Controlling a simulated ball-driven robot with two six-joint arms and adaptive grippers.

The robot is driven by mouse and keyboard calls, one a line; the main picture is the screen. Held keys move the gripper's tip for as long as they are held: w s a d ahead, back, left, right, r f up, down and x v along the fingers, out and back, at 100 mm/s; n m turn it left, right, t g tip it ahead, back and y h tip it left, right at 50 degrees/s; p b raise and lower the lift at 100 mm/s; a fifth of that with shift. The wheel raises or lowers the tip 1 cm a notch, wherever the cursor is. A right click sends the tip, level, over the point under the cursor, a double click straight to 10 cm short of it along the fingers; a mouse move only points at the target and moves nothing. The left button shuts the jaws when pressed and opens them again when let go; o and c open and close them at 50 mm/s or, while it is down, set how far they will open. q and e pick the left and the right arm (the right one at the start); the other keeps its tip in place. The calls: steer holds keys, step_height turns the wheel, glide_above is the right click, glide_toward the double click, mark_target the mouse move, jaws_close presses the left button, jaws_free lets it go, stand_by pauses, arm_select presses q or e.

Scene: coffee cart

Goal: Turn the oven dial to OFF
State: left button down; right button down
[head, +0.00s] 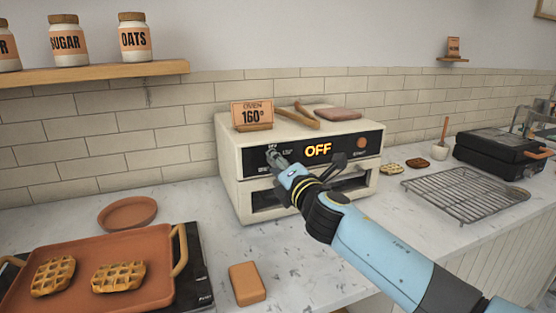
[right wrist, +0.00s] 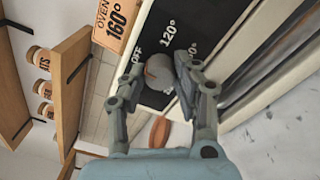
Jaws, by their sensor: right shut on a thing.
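The cream oven (head: 234,180) stands on the counter, and its black panel display (head: 318,150) reads OFF in lit orange letters. In the right wrist view the grey round dial (right wrist: 160,72) sits on the black panel, with OFF, 120° and 160° printed around it. My right gripper (head: 275,158) is at the dial on the panel's left side. In the right wrist view its fingers (right wrist: 158,70) are on both sides of the dial and closed on it. The dial's pointer is not clear. My left gripper is not in view.
An OVEN 160° sign (head: 252,115), wooden tongs and a folded cloth (head: 337,114) lie on top of the oven. A terracotta tray (head: 90,265) with waffles is at front left. A wire rack (head: 465,194) and black waffle iron (head: 497,150) are at right.

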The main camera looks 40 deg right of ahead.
steer(key=shift+s+f+n, duration=0.1)
steer(key=shift+f+n, duration=0.1)
steer(key=shift+n, duration=0.4)
steer(key=c, duration=1.3)
jaws_free()
steer(key=o, duration=0.3)
steer(key=shift+r, duration=0.1)
steer(key=v, duration=1.2)
steer(key=shift+r, duration=0.1)
